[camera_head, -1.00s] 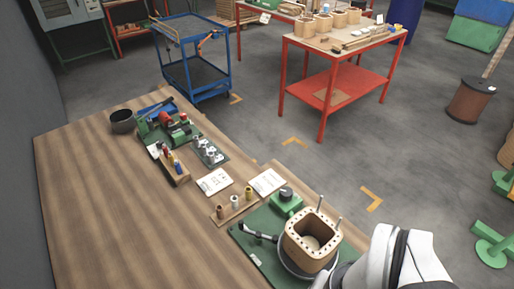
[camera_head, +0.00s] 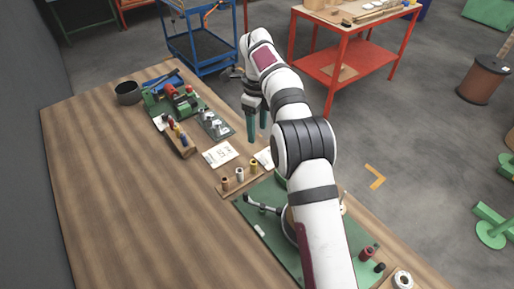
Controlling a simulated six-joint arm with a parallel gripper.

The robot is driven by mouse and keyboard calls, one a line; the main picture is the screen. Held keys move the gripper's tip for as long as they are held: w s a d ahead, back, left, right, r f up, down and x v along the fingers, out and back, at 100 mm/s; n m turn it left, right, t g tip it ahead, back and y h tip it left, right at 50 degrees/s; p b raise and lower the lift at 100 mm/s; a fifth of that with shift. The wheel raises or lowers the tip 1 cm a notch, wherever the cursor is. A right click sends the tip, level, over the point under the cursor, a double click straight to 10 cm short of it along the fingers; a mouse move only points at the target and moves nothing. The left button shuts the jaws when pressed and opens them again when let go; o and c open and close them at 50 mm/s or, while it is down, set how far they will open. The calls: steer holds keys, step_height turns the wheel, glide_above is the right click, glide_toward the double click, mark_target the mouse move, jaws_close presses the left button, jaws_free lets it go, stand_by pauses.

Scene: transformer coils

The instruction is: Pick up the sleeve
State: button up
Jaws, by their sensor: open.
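Small upright cylinders stand on a wooden strip on the bench: a tan one (camera_head: 225,184), a white one (camera_head: 239,174) and a yellowish one (camera_head: 254,165). They look sleeve-like, but I cannot tell which is the sleeve. My gripper (camera_head: 257,139) points down with two teal fingers, apart and with nothing seen between them. It shows above and behind the strip in the picture, near the bench's right edge. My arm covers most of the coil former on the green mat (camera_head: 262,226).
A white sheet (camera_head: 220,154) lies behind the strip, and another is partly covered by my arm. A grey tray of metal parts (camera_head: 214,124), a wooden rack (camera_head: 181,145) and a dark cup (camera_head: 128,93) stand farther back. The bench's left side (camera_head: 130,210) is clear.

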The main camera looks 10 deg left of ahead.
mark_target(254, 163)
steer(key=f, duration=1)
steer(key=a+f, duration=0.1)
steer(key=f, duration=0.4)
steer(key=shift+f, duration=0.25)
jaws_close()
